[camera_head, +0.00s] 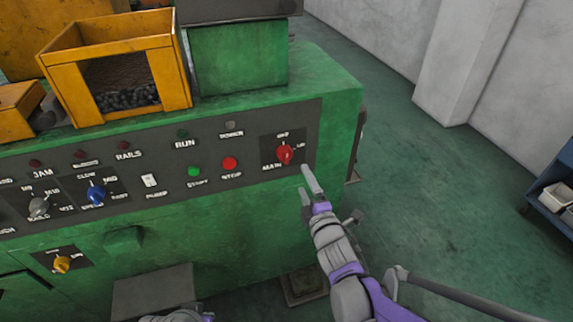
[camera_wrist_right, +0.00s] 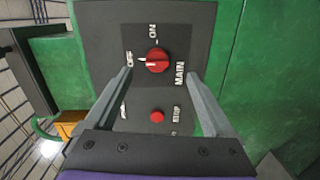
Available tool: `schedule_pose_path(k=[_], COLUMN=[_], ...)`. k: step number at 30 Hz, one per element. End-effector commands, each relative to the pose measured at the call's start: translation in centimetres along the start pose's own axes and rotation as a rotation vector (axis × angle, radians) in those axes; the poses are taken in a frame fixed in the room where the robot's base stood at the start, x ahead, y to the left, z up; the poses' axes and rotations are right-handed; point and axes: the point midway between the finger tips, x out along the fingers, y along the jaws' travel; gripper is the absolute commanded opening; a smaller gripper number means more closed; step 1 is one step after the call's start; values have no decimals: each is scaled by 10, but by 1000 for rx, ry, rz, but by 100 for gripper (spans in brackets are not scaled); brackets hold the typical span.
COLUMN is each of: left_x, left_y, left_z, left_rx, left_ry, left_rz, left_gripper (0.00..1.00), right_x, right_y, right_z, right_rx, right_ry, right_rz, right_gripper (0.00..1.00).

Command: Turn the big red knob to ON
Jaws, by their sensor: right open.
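The big red knob (camera_head: 285,154) sits on a dark square plate marked MAIN, at the right end of the machine's control panel (camera_head: 312,132). In the right wrist view the red knob (camera_wrist_right: 157,60) is ahead of the fingers, and its white mark points left to OFF. ON is printed at the top of that view. My right gripper (camera_head: 307,180) is open and empty, just right of and below the knob in the head view. In the wrist view my right gripper's fingertips (camera_wrist_right: 160,75) stand apart on either side, not visibly touching it.
A red STOP button (camera_head: 230,163) and a green START button (camera_head: 194,172) are left of the knob. Blue (camera_head: 96,194) and yellow (camera_head: 62,264) knobs are farther left. A yellow bin (camera_head: 178,75) stands on top. The floor at right is clear before a blue cart (camera_head: 553,207).

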Motion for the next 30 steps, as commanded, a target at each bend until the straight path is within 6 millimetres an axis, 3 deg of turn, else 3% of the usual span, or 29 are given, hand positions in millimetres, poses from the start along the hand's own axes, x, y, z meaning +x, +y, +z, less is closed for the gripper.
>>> schedule_pose_path(k=[3, 8, 21, 30], left_x=[3, 1, -4, -4], left_y=[0, 0, 0, 0], left_z=[2, 1, -2, -3], left_rx=[0, 0, 0, 0], left_ry=[-1, 0, 1, 2], left_rz=[0, 0, 0, 0], left_gripper=[0, 0, 0, 0], right_x=[8, 22, 100, 116], right_y=[-2, -1, 3, 4], right_z=[-12, -14, -18, -18], right_rx=[-71, -84, -80, -79], right_ry=[42, 48, 47, 46], right_rz=[41, 48, 47, 46], right_gripper=[88, 88, 88, 88])
